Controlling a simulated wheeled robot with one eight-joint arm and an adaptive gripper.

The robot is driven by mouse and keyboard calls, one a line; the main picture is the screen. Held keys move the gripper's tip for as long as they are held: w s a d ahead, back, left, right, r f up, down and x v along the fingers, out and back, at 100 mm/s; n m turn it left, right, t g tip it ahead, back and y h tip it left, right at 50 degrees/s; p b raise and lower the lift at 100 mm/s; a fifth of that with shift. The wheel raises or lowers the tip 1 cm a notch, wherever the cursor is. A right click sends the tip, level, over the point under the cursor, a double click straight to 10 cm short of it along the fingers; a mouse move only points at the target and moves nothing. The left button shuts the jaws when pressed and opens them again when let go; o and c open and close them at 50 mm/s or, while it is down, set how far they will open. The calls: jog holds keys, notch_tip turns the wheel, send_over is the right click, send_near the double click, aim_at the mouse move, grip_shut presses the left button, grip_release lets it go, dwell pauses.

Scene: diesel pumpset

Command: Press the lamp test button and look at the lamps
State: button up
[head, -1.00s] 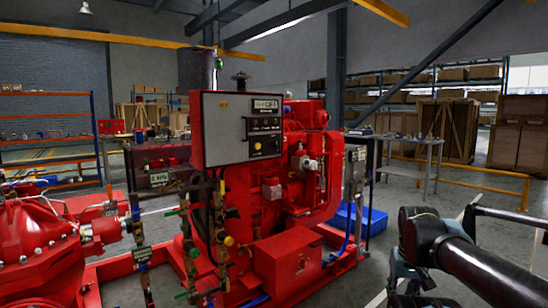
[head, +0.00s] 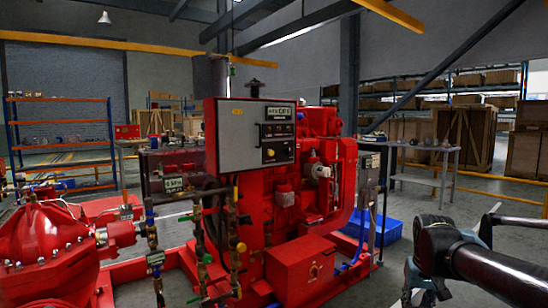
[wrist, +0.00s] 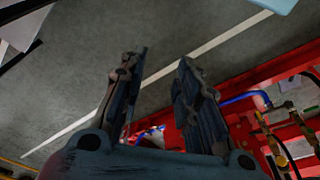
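The control panel (head: 228,136) is a grey-faced box with a red frame on the red diesel pumpset, in the middle of the head view. A small display (head: 280,113) sits at its upper right, with dark rows below it. A yellow round knob or button (head: 271,153) is low on the panel. The lamp test button and lamps are too small to tell apart. My gripper (wrist: 160,85) is open and empty in the wrist view, pointing down over the floor beside the red base. In the head view my arm is at the lower right, well away from the panel.
Valves and pipes (head: 232,240) stand in front of the engine, with a red pump (head: 50,250) at the left. A red box (head: 300,260) sits low in front. A blue bin (head: 385,228) and a grey table (head: 440,160) are at the right. Bare floor lies between my arm and the pumpset.

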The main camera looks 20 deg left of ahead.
grip_shut()
dwell(1.3)
